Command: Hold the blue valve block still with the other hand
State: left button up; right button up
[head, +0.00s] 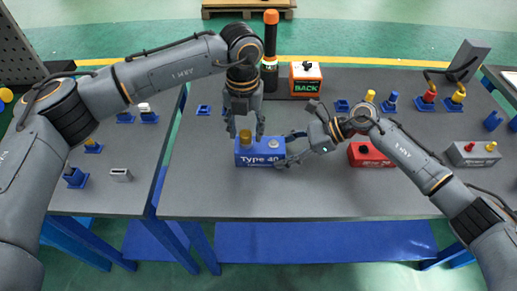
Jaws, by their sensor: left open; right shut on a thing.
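The blue valve block (260,159), marked "Type 40", stands on the grey table near its front middle. A gold-brown fitting (245,138) rises from its top left, and a pale round part (273,144) sits at its top right. My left gripper (246,134) points down over the gold-brown fitting, with its open fingers on either side of it. My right gripper (290,148) comes from the right and is shut on the right end of the blue valve block. Its fingers partly hide that end.
A red block (370,155) stands right of my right gripper, partly behind my arm. A grey block (472,154) is further right. An orange box marked "BACK" (305,82) and a black-and-orange cylinder (270,50) stand at the back. The table front is clear.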

pick_arm(q)
jog(key=m, duration=1)
jog(key=c, duration=1)
grip_shut()
jog(key=shift+r, duration=0.1)
jog(key=n, duration=0.4)
jog(key=shift+n, duration=0.3)
